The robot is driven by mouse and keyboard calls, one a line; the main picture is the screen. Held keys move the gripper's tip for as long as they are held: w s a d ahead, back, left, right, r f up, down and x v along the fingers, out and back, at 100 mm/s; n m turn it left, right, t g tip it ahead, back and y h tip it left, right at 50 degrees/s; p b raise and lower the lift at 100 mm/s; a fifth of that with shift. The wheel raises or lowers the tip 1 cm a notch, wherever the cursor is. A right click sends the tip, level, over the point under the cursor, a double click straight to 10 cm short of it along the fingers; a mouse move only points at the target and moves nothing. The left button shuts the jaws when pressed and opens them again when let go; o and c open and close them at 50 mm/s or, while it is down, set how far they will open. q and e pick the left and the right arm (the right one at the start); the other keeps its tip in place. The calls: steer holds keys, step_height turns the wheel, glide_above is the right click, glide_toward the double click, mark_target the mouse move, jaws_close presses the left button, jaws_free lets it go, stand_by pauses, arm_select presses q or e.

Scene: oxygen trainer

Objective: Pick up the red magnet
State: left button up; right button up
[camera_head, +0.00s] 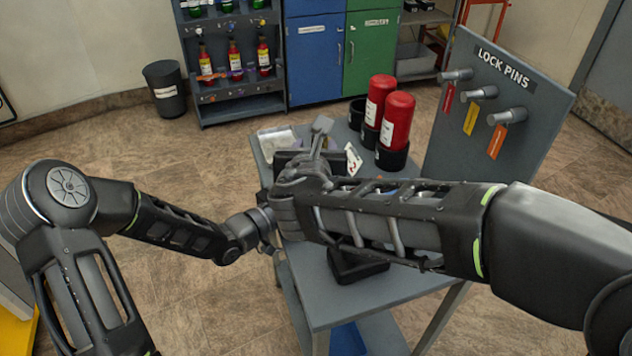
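I cannot make out a red magnet in the head view; my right arm covers much of the table (385,291). My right gripper (318,138) is over the far left part of the table, beside a dark box-like object (287,158). Its fingers are small and overlap, so I cannot tell whether it is open or holds anything. My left gripper (266,236) is low at the table's left edge, partly hidden behind the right arm. Its opening is not clear.
Two red cylinders (379,98) (397,118) stand in black holders at the back right of the table. A "LOCK PINS" board (468,150) with three tagged pins rises at the right. A white card (354,160) and a black tray (355,268) are on the table.

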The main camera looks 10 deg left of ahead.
steer(key=x, duration=0.4)
steer(key=x, duration=0.5)
steer(key=shift+w+a+f, duration=0.1)
steer(key=shift+f, duration=0.05)
stand_by(0.6)
jaws_close()
stand_by(1.3)
